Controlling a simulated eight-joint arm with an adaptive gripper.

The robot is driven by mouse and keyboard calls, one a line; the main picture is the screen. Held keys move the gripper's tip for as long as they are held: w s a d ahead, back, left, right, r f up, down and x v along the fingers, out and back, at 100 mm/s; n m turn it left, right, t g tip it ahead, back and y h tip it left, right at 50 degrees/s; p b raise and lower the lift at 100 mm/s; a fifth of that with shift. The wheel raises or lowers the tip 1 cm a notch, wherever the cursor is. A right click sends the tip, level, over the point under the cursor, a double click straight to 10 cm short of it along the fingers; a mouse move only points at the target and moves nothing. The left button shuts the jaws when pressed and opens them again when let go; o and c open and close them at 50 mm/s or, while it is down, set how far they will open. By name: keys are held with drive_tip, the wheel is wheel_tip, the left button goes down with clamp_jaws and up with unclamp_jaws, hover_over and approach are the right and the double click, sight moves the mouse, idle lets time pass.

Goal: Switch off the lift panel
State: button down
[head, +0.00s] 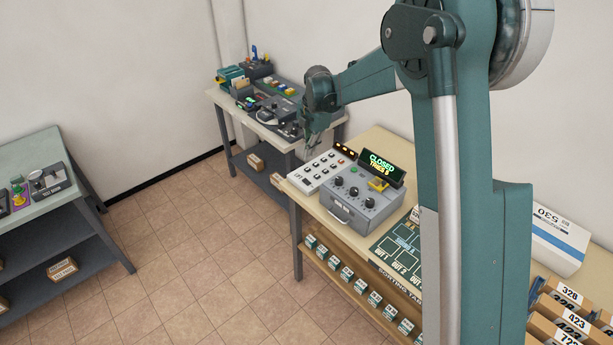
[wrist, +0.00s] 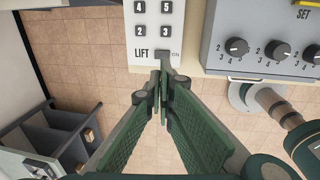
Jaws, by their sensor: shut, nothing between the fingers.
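The lift panel (wrist: 150,30) is a white plate with numbered dark buttons and the word LIFT. At its near edge is a small grey switch (wrist: 162,54) with a small ON mark beside it. The panel lies on the wooden table and also shows in the head view (head: 318,172). My gripper (wrist: 162,80) is shut and empty, its tips just short of the switch in the wrist view. Whether they touch it I cannot tell. In the head view my gripper (head: 307,147) hangs beside the panel's far left side.
A grey box with knobs (head: 353,197) stands next to the panel. A display (head: 381,166) reading CLOSED is behind it. A sorting mat (head: 398,244) lies nearer. Another cluttered table (head: 265,110) stands behind. The tiled floor (head: 190,245) is open at left.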

sight(306, 180)
drive_tip(key=shift+f, duration=0.1)
drive_tip(key=f, duration=0.9)
drive_tip(key=w+a+f, duration=0.1)
drive_tip(key=f, duration=0.3)
drive_tip(key=shift+w+a+f, duration=0.1)
drive_tip(key=shift+f, duration=0.25)
drive_tip(key=shift+f, duration=0.1)
